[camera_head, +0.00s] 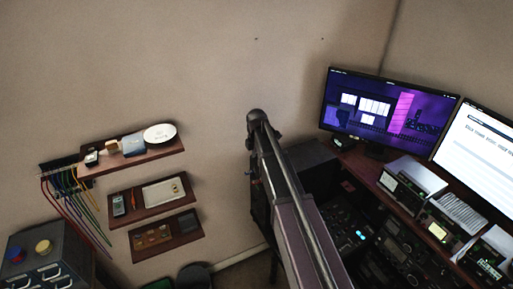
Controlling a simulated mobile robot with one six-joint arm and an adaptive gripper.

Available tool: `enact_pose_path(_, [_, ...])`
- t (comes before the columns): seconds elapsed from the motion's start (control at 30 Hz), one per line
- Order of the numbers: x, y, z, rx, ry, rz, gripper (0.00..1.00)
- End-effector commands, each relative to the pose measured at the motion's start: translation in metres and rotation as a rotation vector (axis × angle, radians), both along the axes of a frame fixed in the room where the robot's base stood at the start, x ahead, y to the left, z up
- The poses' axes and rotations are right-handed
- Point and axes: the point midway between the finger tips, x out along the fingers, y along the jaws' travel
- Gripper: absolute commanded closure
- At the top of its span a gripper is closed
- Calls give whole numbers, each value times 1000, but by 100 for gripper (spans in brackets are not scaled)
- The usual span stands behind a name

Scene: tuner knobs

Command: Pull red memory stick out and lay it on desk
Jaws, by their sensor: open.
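The desk (362,166) is a reddish-brown surface on the right, under the monitors. I cannot make out a red memory stick for certain. A small reddish mark shows on dark equipment left of the desk, too small to identify. My arm rises from the bottom middle to a dark joint near the picture's centre. My gripper does not show; the part of the arm beyond that joint is hidden behind it.
Two monitors (388,112) stand at the back of the desk. Radio units (400,190) and papers crowd its right part. Dark equipment with lit buttons (350,228) sits below. Wall shelves (150,195), hanging cables (75,205) and a grey drawer cabinet (45,262) are at left.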

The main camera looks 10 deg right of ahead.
Motion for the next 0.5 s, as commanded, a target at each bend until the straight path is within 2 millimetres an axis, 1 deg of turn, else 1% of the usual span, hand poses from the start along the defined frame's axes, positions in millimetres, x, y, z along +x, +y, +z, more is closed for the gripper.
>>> enact_pose_path(0.03, [3, 0, 8, 0, 0, 15, 34])
enact_pose_path(0.1, [5, 0, 10, 0, 0, 29, 34])
enact_pose_path(0.5, [5, 0, 10, 0, 0, 39, 34])
